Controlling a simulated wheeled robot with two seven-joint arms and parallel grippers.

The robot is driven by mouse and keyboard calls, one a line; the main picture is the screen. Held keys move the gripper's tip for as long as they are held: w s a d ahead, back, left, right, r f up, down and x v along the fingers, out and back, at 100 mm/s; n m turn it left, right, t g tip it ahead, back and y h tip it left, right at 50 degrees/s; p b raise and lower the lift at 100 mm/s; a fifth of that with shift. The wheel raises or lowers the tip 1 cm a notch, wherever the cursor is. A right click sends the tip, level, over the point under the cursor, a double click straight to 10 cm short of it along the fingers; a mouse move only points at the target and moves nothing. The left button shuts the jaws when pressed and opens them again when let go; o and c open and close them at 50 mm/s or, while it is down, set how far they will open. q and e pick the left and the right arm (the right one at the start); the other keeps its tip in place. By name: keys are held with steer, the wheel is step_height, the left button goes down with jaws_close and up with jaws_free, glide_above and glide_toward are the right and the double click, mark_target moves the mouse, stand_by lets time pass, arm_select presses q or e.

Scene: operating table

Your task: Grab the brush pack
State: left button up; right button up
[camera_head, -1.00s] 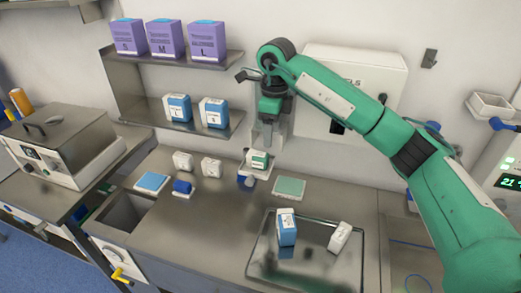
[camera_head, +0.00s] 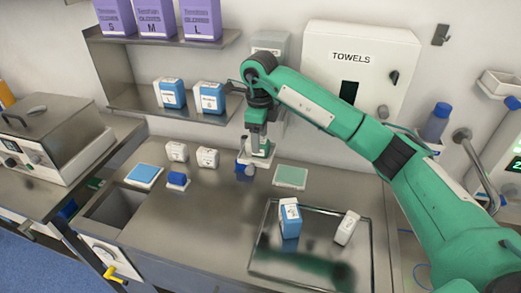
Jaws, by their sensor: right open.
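I cannot tell for certain which item is the brush pack, as no small label is readable. My right gripper (camera_head: 257,146) is open and points down at the back of the steel counter. It is over a small white item (camera_head: 261,158) beside a blue one (camera_head: 242,164), and it partly hides them. I cannot tell whether the fingers touch them. A flat green pack (camera_head: 291,177) lies just right of the gripper. A flat blue pack (camera_head: 144,174) and a small blue block (camera_head: 177,180) lie to the left. My left gripper is not in view.
Two small white packs (camera_head: 207,157) stand left of the gripper. A steel tray (camera_head: 330,268) in front holds a blue-white box (camera_head: 290,220) and a white pack (camera_head: 347,228). A shelf (camera_head: 200,118) with boxes overhangs at the back left. A towel dispenser (camera_head: 362,62) hangs behind my arm.

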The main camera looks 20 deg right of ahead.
mark_target(261, 141)
steer(key=f, duration=0.1)
steer(key=f+b, duration=0.1)
steer(key=f, duration=0.1)
steer(key=shift+w+d+f, duration=0.1)
steer(key=shift+d+f, duration=0.2)
steer(key=shift+d, duration=0.05)
steer(key=shift+a+r, duration=0.1)
steer(key=shift+a, duration=0.15)
steer(key=c, duration=1.1)
steer(key=shift+o, duration=0.2)
